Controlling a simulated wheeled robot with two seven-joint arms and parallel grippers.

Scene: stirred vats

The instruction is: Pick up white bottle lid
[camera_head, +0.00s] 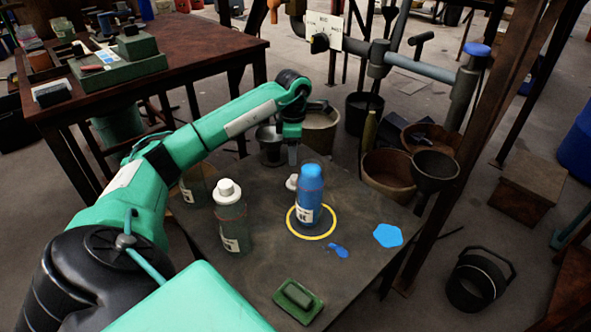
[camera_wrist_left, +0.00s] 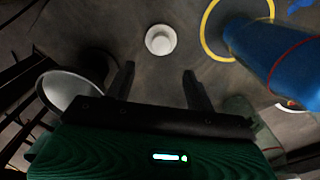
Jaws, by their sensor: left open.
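The white bottle lid (camera_head: 292,182) lies on the dark table (camera_head: 262,262), just left of the blue bottle (camera_head: 310,190). In the left wrist view the lid (camera_wrist_left: 160,39) is a small round cup shape, beyond the fingertips and roughly centred between them. My left gripper (camera_head: 292,155) points down over the table behind the lid. In the left wrist view its two fingers (camera_wrist_left: 158,72) are apart with nothing between them. The blue bottle (camera_wrist_left: 275,55) stands to the right of the lid inside a yellow ring. My right gripper is not in view.
A clear bottle with a white cap (camera_head: 231,220) stands left of the ring. A metal cup (camera_head: 270,145) and a funnel (camera_head: 435,168) are near the far edge.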

